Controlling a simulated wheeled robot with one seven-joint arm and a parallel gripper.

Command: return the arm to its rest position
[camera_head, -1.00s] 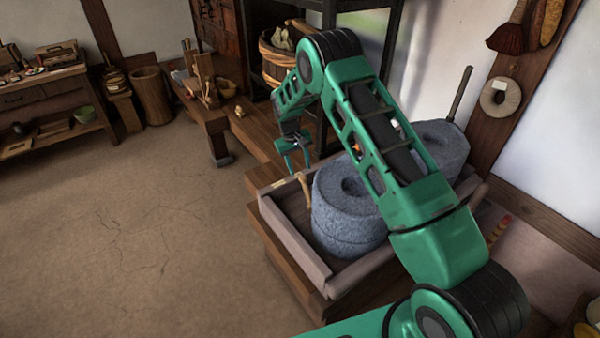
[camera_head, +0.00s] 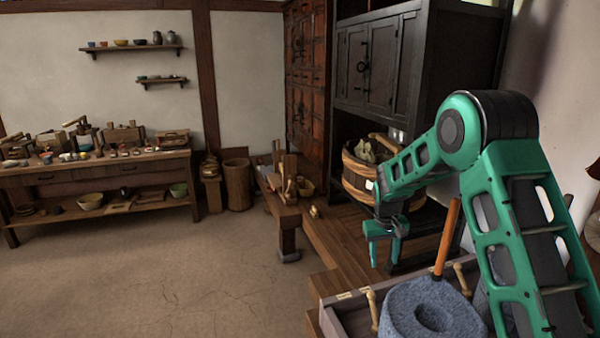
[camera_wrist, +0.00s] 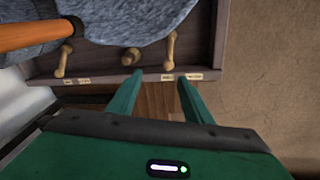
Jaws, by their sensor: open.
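My green arm reaches in from the right in the head view and bends down at the elbow. My gripper (camera_head: 385,250) hangs below it, open and empty, near the far edge of the wooden tray with the grey quern stone (camera_head: 432,312). In the wrist view my gripper (camera_wrist: 173,80) shows two green fingers apart, with nothing between them. Their tips lie over the tray's edge in the picture. The quern stone (camera_wrist: 120,22) fills the top of that view, with an orange handle (camera_wrist: 30,36) across it.
A wooden tub (camera_head: 358,178) stands just behind my gripper under a dark cabinet (camera_head: 365,60). The tray's rim (camera_head: 345,297) has wooden pegs beside it. A low bench (camera_head: 284,212) is left of it. The earthen floor (camera_head: 180,275) at left is clear, up to a workbench (camera_head: 100,172).

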